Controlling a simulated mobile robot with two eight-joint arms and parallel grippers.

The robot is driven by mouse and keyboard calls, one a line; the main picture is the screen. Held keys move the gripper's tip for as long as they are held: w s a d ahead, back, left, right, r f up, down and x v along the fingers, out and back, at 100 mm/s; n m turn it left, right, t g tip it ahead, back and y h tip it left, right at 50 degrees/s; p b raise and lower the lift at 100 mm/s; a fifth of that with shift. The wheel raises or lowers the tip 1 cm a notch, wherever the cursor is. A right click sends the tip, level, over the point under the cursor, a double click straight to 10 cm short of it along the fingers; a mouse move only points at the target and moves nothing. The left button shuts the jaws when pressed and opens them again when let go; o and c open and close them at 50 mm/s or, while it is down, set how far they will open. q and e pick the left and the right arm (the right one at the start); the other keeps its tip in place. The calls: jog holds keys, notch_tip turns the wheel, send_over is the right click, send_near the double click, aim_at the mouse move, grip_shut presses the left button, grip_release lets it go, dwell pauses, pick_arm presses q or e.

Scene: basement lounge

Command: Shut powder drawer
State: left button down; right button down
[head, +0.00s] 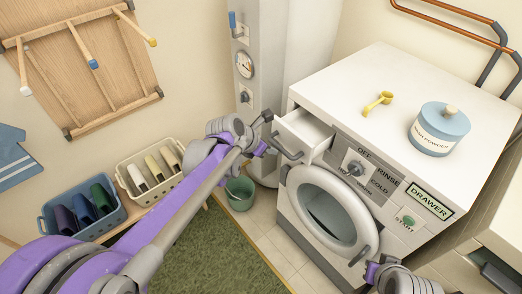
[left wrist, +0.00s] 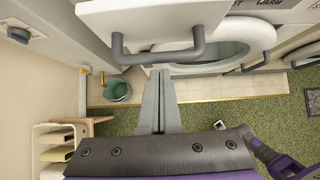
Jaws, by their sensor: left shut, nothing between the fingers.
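The powder drawer (head: 306,128) is pulled out from the upper left front of the white washing machine (head: 345,80). Its grey bar handle (head: 288,150) is on the drawer front, and the handle also shows in the left wrist view (left wrist: 160,55). My left gripper (head: 266,122) is just in front of the drawer. In the left wrist view its fingers (left wrist: 159,75) are together and empty, with their tips close to the handle; I cannot tell whether they touch it. Part of my right arm's end (head: 400,280) shows at the bottom right; its fingers are not clear.
The round washer door (head: 335,215) is below the drawer. A yellow scoop (head: 377,103) and a blue powder tub (head: 438,130) stand on top. A green bucket (head: 240,192) is on the floor. Baskets (head: 118,212) stand at left. A grey column (head: 262,85) rises behind the drawer.

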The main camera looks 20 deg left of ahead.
aim_at(295, 134)
pick_arm(q)
jog(key=shift+w+d+f, duration=0.1)
jog(key=shift+w+d, duration=0.1)
jog(key=shift+w, duration=0.2)
pick_arm(e)
jog(key=shift+w+r, duration=0.1)
pick_arm(q)
jog(key=shift+s, duration=0.1)
